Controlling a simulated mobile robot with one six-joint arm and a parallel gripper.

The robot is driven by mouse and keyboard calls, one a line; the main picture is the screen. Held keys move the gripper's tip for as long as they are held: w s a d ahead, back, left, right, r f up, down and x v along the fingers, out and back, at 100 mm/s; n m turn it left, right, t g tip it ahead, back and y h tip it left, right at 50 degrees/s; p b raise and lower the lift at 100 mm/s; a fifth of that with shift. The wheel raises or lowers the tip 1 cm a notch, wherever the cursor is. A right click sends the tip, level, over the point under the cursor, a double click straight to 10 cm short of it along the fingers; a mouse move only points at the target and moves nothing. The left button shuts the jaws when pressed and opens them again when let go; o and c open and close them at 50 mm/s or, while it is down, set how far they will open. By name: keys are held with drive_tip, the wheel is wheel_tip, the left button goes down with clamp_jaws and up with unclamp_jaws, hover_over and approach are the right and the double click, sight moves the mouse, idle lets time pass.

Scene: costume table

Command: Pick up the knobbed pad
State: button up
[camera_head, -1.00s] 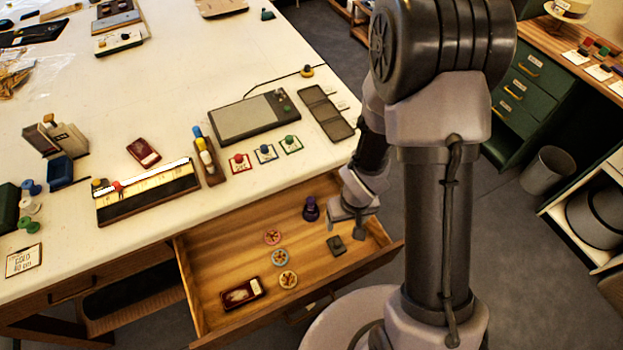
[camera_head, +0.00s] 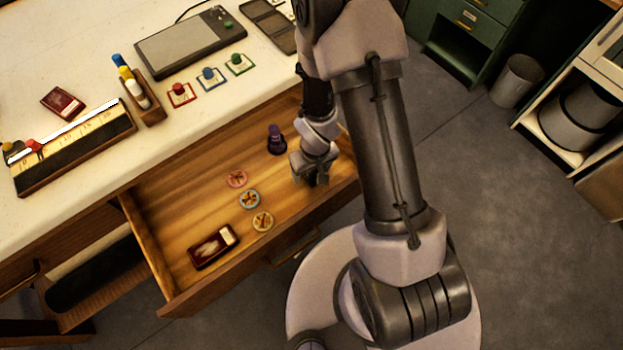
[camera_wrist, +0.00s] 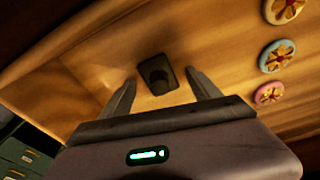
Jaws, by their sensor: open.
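The fingers are open and apart, with nothing held. In the head view my gripper (camera_head: 312,181) is low over the right part of the drawer and hides most or all of the pad.
A purple knobbed piece (camera_head: 276,141) stands just behind-left of my gripper. Pink (camera_head: 237,178), blue (camera_head: 249,199) and yellow (camera_head: 263,221) round discs lie to the left. A dark red tin (camera_head: 213,246) lies near the drawer's front. Drawer walls surround them.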

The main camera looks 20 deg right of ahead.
drive_tip(key=shift+r, duration=0.2)
drive_tip(key=shift+c, duration=1.1)
clamp_jaws()
wheel_tip(320, 180, up, 4)
drive_tip(key=p, duration=0.3)
drive_tip(key=shift+f+p, duration=0.2)
drive_tip(key=shift+p, duration=0.15)
drive_tip(key=shift+a+r, duration=0.1)
drive_tip(key=shift+a, duration=0.25)
drive_tip(key=a+b, duration=0.1)
drive_tip(key=a, duration=0.1)
drive_tip(key=a+b, duration=0.1)
drive_tip(key=a, duration=0.1)
drive_tip(key=a+f+b, duration=0.1)
drive_tip(key=a+b, duration=0.1)
drive_tip(key=shift+a, duration=0.1)
drive_tip(key=a, duration=1.1)
drive_tip(key=shift+w+a+r, duration=0.1)
drive_tip(key=shift+r, duration=0.25)
